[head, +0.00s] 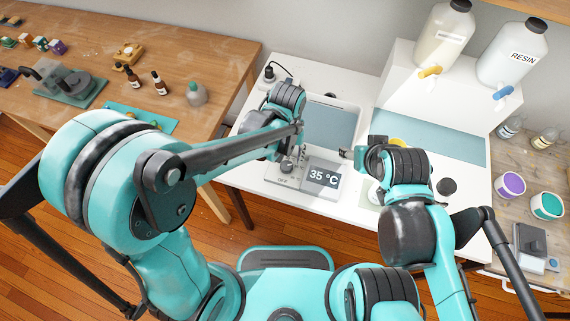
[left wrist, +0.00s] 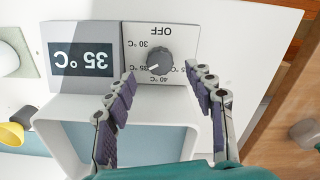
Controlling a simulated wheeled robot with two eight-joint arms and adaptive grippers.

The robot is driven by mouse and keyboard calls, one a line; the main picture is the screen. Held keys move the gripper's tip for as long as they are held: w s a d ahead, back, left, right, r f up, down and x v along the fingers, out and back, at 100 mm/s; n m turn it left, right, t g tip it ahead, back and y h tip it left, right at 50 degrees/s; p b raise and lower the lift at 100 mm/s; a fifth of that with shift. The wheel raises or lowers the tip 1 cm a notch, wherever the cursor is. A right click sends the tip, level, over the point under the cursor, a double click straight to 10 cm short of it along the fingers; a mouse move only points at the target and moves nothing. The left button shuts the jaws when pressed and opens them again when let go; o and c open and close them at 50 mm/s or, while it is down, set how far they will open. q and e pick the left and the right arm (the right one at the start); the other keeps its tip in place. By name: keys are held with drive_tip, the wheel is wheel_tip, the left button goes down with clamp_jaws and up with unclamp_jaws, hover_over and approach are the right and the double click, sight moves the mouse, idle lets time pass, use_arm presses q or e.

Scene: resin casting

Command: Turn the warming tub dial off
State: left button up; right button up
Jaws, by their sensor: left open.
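The warming tub (head: 354,112) is a white box with a grey-blue basin on the white table. Its front panel has a display (head: 322,176) reading 35 °C and a dial (head: 287,168) with "OFF" beside it. In the left wrist view the panel is upside down; the dark grey dial (left wrist: 159,61) has a light mark that appears turned toward 35 °C. My left gripper (head: 297,158) is above the dial. Its open fingers (left wrist: 159,75) stand on either side of the dial, apparently without gripping it. My right gripper (head: 346,154) is right of the display; its fingers are too small to judge.
A white stand (head: 400,75) with resin jugs is at the back right. Purple (head: 510,185) and teal (head: 547,206) cups are on the right bench. A wooden bench (head: 195,60) with bottles and tools is at left. A dark round item (head: 446,187) sits beside my right arm.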

sight(287, 165)
use_arm(q)
wheel_tip(287, 165, down, 5)
drive_tip(key=shift+f+b, duration=0.1)
drive_tip(key=shift+b, duration=0.7)
drive_tip(key=shift+c, duration=0.4)
drive_tip(key=c, duration=1.1)
